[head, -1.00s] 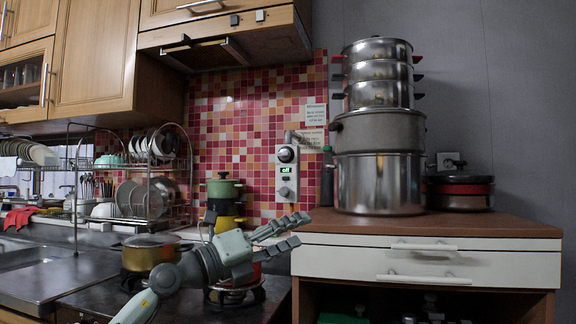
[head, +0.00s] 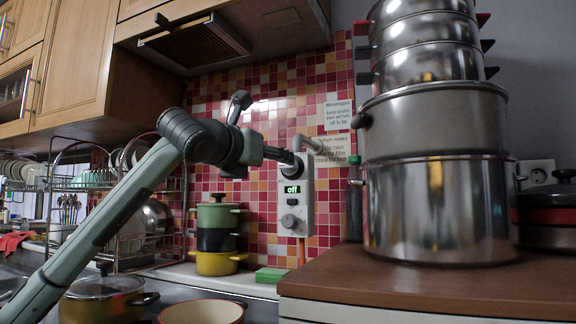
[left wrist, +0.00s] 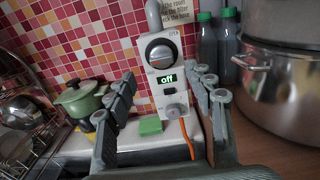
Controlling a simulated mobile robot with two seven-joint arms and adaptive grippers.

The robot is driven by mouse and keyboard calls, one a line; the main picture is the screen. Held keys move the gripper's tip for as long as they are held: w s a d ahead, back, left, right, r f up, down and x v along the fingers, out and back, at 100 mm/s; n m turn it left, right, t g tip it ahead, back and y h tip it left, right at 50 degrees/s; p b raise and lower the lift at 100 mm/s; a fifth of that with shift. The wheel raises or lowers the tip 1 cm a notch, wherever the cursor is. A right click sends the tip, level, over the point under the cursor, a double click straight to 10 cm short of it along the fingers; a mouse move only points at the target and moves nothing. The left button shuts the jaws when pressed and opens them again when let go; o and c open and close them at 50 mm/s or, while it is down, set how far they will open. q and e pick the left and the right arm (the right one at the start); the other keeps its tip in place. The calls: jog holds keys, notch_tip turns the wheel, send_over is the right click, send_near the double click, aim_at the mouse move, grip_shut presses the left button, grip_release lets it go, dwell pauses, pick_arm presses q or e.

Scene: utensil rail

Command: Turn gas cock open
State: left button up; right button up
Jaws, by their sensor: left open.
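The gas cock is a round dark knob with a red mark (left wrist: 159,53) on a pale wall box (head: 307,205). Its small display (head: 292,189) reads "off" in green. A smaller grey knob (left wrist: 173,110) sits below the display. In the head view my left gripper (head: 268,130) is raised in front of the box, its lower finger close to the cock and partly covering it; I cannot tell whether they touch. In the left wrist view my left gripper (left wrist: 164,92) is open and empty, with the box between and beyond its fingers. My right gripper is out of view.
Tall stacked steel pots (head: 437,205) stand on the brown counter (head: 420,283) right of the box. Small stacked pots (head: 217,240) stand left of it, with a dish rack (head: 100,215) farther left. A green block (head: 271,275) lies below the box.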

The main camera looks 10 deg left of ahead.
pick_arm(q)
jog(key=w+d+p, duration=0.1)
jog(key=w, duration=0.5)
jog(key=shift+d, duration=0.15)
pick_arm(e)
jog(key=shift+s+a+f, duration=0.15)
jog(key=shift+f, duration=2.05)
pick_arm(q)
jog(key=c, duration=1.1)
